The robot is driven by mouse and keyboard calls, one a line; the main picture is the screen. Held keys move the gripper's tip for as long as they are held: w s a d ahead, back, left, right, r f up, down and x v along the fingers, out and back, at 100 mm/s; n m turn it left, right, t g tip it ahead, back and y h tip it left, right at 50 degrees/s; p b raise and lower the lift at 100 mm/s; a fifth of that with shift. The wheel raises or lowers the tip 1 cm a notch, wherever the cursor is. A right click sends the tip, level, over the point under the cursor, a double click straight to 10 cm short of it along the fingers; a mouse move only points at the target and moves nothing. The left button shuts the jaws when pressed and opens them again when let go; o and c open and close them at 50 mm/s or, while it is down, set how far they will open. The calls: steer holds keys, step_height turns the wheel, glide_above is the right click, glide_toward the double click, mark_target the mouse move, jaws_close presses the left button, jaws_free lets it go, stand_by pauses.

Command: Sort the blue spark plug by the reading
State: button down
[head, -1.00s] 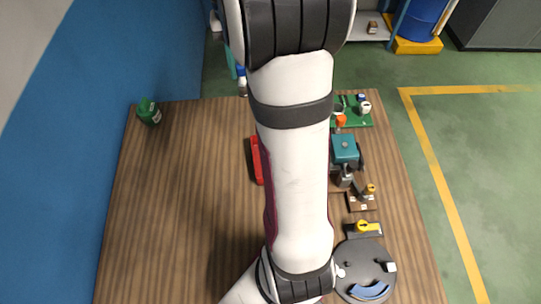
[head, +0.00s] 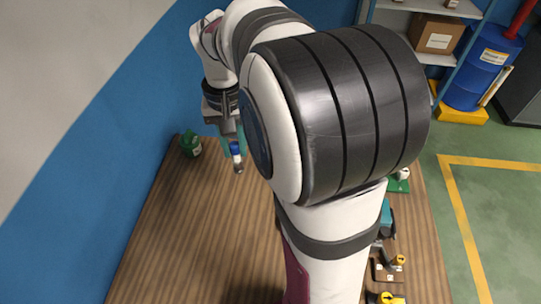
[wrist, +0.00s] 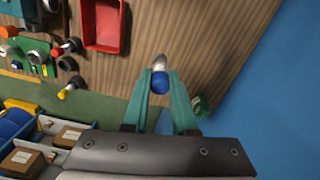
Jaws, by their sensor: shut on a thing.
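The blue spark plug (head: 236,150) is held over the far left part of the wooden table in the head view, a little right of a green bottle. My gripper (head: 233,140) is shut on it, pointing down. In the wrist view, the plug (wrist: 160,80) sits between the teal fingertips of my gripper (wrist: 160,88), its blue part in the grip and a pale metal end sticking out. No reading can be made out. A teal device (head: 386,215) on the right of the table is mostly behind my arm.
The green bottle (head: 190,144) stands by the table's far left corner, near the blue wall (head: 130,125). A red tray (wrist: 119,45) and several small parts show in the wrist view. Open wood lies on the left in the head view. Shelves with boxes (head: 437,34) stand beyond.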

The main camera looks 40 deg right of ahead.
steer(key=s+d+f+m, duration=0.9)
steer(key=s+d+m, duration=0.2)
steer(key=d+m, duration=0.15)
step_height(320, 180, down, 6)
steer(key=shift+m, duration=0.25)
steer(key=c, duration=0.6)
jaws_free()
